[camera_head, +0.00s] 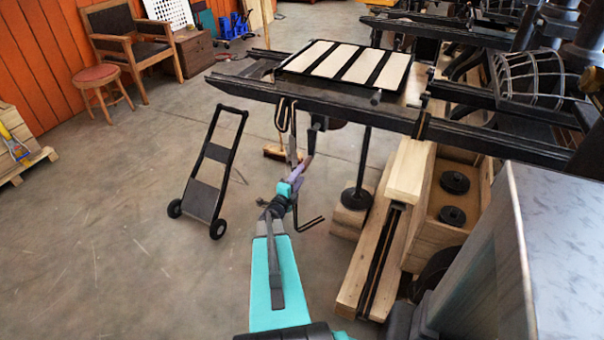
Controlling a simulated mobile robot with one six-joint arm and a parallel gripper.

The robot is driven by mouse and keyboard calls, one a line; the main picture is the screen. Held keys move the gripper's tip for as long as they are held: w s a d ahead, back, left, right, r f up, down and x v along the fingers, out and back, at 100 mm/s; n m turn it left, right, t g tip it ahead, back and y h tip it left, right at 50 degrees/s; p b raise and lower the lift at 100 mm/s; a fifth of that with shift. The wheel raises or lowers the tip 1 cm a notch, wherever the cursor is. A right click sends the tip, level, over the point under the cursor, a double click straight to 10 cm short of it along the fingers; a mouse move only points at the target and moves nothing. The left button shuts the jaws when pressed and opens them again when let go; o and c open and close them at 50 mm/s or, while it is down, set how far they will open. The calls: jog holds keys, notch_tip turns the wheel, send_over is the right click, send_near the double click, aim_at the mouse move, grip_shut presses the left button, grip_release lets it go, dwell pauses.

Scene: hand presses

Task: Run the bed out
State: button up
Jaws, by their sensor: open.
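The press bed (301,60) is a dark flat frame carrying pale strips, at the top centre. It sits on long dark rails (262,91) toward their left end, apart from the press uprights at the right. A dark crank-like part (283,116) hangs under the near rail; its lower end is hard to make out. My teal arm reaches up from the bottom centre. My gripper (304,163) is open, just below the near rail and close to that hanging part. Its fingertips are small and partly blend with the dark parts behind, so I cannot tell whether they touch anything.
A black hand truck (210,170) stands left of my arm. A post on a wooden block (347,222) supports the rails. Wooden beams and a crate with dark discs (453,183) lie right. A chair (126,42) and stool (101,76) stand back left.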

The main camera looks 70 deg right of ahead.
jog(key=a, duration=0.8)
jog(key=shift+b, duration=0.4)
jog(key=shift+w+a, duration=0.1)
jog(key=shift+w, duration=0.1)
